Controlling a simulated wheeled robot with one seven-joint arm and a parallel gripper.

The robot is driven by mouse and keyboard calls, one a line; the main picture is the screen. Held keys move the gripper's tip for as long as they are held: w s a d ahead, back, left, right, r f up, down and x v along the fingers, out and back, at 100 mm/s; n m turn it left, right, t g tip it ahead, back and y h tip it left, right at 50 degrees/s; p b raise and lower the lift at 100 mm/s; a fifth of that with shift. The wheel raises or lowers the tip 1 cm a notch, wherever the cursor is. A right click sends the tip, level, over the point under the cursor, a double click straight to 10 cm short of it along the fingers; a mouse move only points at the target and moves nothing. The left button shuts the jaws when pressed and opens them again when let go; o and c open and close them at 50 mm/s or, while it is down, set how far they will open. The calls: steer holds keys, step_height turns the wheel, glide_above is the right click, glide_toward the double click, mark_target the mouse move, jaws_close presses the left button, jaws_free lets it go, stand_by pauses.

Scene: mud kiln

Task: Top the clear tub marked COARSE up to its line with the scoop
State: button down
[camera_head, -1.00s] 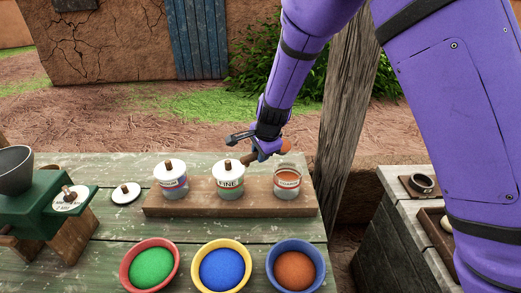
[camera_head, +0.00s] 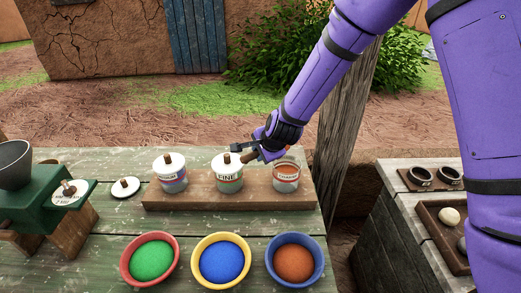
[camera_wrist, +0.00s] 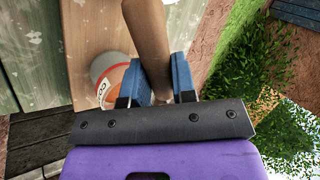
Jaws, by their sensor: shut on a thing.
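The clear tub marked COARSE (camera_head: 286,182) stands lidless at the right end of a wooden board, with orange-brown material visible inside. It also shows in the wrist view (camera_wrist: 101,66), partly hidden by the handle and a finger. My gripper (camera_head: 264,154) is just above and left of the tub's rim. In the wrist view, its blue fingers (camera_wrist: 163,80) are shut on the brown wooden handle of the scoop (camera_wrist: 146,32). The scoop's bowl cannot be made out now. A bowl of orange-brown grains (camera_head: 294,264) with a blue rim sits in front of the board.
The lidded FINE tub (camera_head: 229,184) and another lidded tub (camera_head: 171,182) share the board (camera_head: 200,204). A loose lid (camera_head: 125,188) lies left. Green (camera_head: 150,261) and blue (camera_head: 222,262) bowls stand in front. A green machine (camera_head: 48,205) is far left; a wooden post (camera_head: 341,150) rises at right.

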steer(key=shift+s+d+f+t+y, duration=0.2)
steer(key=shift+f+t+y, duration=0.35)
steer(key=shift+t, duration=0.15)
steer(key=shift+s+d+r+t+y, duration=0.15)
steer(key=shift+r+t+y, duration=0.25)
steer(key=shift+t, duration=0.3)
steer(key=shift+s+r+t+y, duration=0.15)
steer(key=shift+r+t+y, duration=0.15)
steer(key=shift+t, duration=0.4)
steer(key=shift+w, duration=0.1)
